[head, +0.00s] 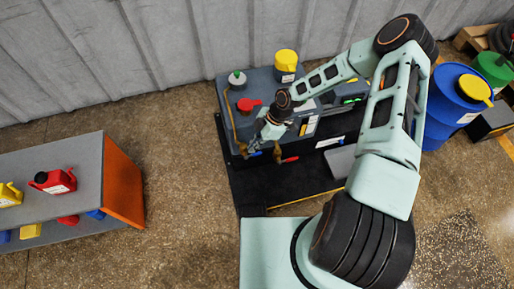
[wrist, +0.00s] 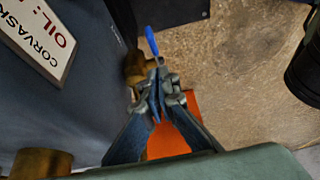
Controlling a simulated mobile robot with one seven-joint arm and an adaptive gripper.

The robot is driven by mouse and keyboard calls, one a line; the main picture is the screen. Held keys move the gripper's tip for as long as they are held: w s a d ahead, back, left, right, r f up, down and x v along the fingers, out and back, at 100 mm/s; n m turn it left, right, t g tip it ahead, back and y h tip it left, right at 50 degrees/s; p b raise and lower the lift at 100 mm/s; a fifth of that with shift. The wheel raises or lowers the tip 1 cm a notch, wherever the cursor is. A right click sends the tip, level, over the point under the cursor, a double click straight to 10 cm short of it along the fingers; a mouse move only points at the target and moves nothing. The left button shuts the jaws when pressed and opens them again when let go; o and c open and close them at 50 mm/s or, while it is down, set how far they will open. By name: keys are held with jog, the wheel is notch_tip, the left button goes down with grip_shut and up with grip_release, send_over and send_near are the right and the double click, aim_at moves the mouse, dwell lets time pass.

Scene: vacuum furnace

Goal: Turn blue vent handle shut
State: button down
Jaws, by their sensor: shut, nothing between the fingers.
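The blue vent handle (wrist: 152,42) shows in the wrist view just beyond my fingertips, pointing toward the top of the picture. It sits by a brass valve body (wrist: 134,68) on the side of the dark machine. In the head view the blue handle (head: 254,154) is a small blue bit below my gripper (head: 250,147). My gripper (wrist: 160,88) is shut and empty, its fingertips close to the near end of the handle. I cannot tell whether they touch it. The fingers hide part of the valve.
A red handle (head: 290,160) is on the machine front, right of the blue one. A second brass fitting (wrist: 42,162) shows at lower left in the wrist view. A shelf (head: 122,182) with canisters stands left. Open floor (head: 180,150) lies between shelf and machine.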

jog(key=shift+a+r+p, duration=0.2)
jog(key=shift+r+p, duration=0.1)
jog(key=shift+r, duration=0.7)
jog(key=w+d+r+p, duration=0.1)
jog(key=d+r, duration=0.3)
jog(key=d, duration=0.5)
jog(key=shift+w, duration=0.65)
jog(key=shift+f, duration=0.1)
